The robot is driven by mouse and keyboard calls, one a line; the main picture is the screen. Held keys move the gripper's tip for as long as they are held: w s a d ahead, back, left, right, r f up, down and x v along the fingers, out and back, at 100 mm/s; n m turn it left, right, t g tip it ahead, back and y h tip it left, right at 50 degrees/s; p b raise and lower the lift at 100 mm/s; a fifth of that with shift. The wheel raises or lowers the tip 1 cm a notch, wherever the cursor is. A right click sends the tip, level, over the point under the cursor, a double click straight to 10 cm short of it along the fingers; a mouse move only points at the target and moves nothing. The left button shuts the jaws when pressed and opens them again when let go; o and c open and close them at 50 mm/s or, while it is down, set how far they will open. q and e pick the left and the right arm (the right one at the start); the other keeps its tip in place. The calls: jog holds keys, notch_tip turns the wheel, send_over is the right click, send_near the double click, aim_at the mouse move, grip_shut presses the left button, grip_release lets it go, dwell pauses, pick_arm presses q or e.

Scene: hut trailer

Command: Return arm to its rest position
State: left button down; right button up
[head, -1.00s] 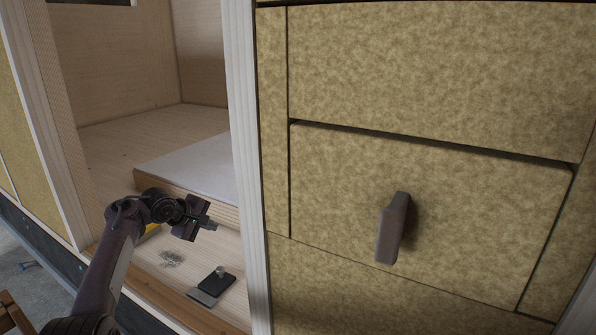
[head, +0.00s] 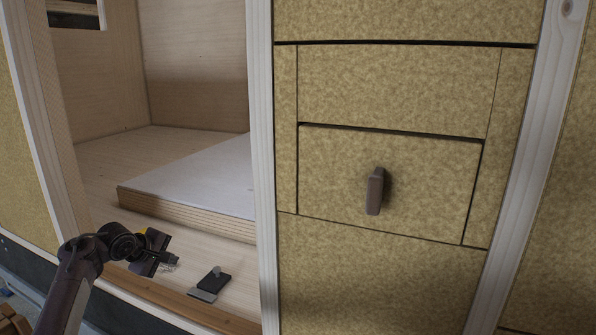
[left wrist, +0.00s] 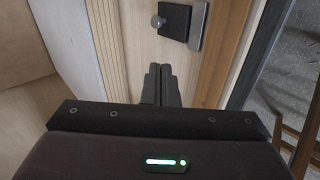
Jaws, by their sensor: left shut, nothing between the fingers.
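My left arm comes in from the lower left of the head view. Its gripper (head: 168,262) is over the wooden floor at the doorway's sill, shut and empty. In the left wrist view the two dark fingers (left wrist: 160,84) lie side by side with nothing between them. My right gripper is not in view.
A small black and grey latch plate with a knob (head: 211,283) lies on the floor right of the gripper; it also shows in the left wrist view (left wrist: 174,20). A white-topped platform (head: 200,185) stands inside. A white door post (head: 262,170) and a panel with a brown handle (head: 375,191) are at right.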

pick_arm(q)
jog(key=s+d+f+m+g+y, duration=0.1)
jog(key=s+d+f+m+y, duration=0.2)
jog(key=s+f, duration=0.45)
jog(key=s+d+f+m+g+y, duration=0.1)
jog(key=s+d+f+m, duration=0.1)
jog(key=s+f+m, duration=0.4)
jog(key=s+d+r+m+g+h, duration=0.1)
jog(key=s+d+m, duration=0.3)
jog(key=s, duration=1.1)
jog(key=s+d+r+m+g, duration=0.15)
jog(key=s+d, duration=0.45)
jog(key=s, duration=0.9)
jog(key=s+f+g+b, duration=0.2)
jog(key=s+f, duration=0.1)
jog(key=f, duration=3.1)
jog(key=s+a+f+b, duration=0.1)
jog(key=s+a+f, duration=0.2)
jog(key=s+f, duration=1.5)
jog(key=shift+s+a+f+m+g+b, duration=0.2)
jog(key=shift+s+f+m+g+b, duration=0.2)
jog(key=shift+s, duration=0.2)
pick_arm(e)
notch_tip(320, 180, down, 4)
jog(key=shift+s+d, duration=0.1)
